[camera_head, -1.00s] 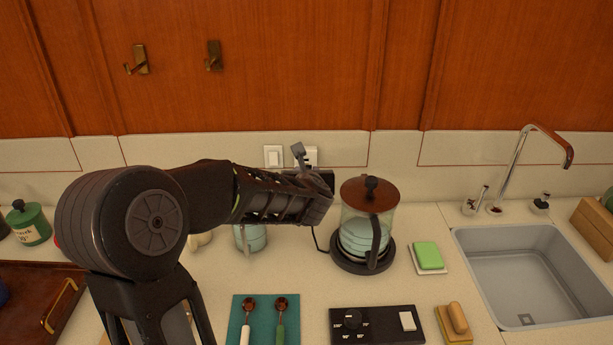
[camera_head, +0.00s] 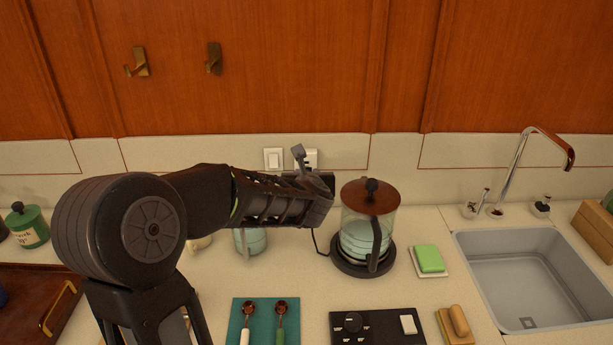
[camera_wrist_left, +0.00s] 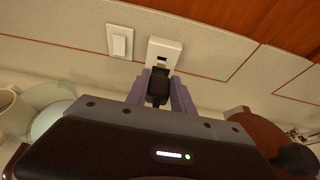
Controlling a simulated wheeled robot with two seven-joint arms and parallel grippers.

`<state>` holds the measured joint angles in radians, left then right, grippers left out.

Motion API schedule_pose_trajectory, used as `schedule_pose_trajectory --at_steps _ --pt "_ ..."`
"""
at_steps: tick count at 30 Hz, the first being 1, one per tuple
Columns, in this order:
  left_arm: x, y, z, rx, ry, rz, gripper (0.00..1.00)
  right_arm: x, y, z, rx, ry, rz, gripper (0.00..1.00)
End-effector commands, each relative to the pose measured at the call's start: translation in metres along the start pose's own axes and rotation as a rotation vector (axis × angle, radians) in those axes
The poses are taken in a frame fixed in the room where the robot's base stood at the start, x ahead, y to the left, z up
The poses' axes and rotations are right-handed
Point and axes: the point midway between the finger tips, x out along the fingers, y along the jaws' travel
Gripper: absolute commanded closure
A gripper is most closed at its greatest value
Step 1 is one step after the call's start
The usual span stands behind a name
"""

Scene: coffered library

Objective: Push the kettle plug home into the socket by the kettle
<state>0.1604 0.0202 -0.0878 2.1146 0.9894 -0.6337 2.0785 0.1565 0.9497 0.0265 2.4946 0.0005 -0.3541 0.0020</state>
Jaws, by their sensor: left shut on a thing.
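The kettle (camera_head: 354,222), glass with a brown lid, stands on its dark round base on the counter. The white socket (camera_head: 312,157) is on the backsplash behind and left of it, partly hidden by my left gripper. In the left wrist view the socket (camera_wrist_left: 165,52) is straight ahead of my left gripper (camera_wrist_left: 160,84), which is shut on the black plug (camera_wrist_left: 158,88). The plug's front overlaps the socket's lower part; I cannot tell how far it is in. The kettle's black cord (camera_head: 317,242) hangs beside the base. My right gripper is not in view.
A white switch (camera_head: 274,158) is left of the socket. A glass jug (camera_head: 250,242) stands below my left forearm. A green sponge (camera_head: 429,258), a black control panel (camera_head: 378,328) and the sink (camera_head: 525,275) lie to the right and front. Two hooks are above.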

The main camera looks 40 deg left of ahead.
Motion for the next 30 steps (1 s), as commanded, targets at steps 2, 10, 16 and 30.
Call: schedule_pose_trajectory --at_steps 2,10,16,30 --pt "0.0 0.0 0.0001 0.0 0.0 0.0 1.0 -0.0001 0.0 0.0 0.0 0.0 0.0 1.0" --pt "0.0003 0.0 -0.0006 0.0 0.0 0.0 1.0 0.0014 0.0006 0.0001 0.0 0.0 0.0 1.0" --pt "0.0005 -0.0002 -0.0011 0.0 -0.001 -0.001 1.0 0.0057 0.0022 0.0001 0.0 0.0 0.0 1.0" --pt "0.0001 0.0 -0.0003 0.0 0.0 0.0 1.0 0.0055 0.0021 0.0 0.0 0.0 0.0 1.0"
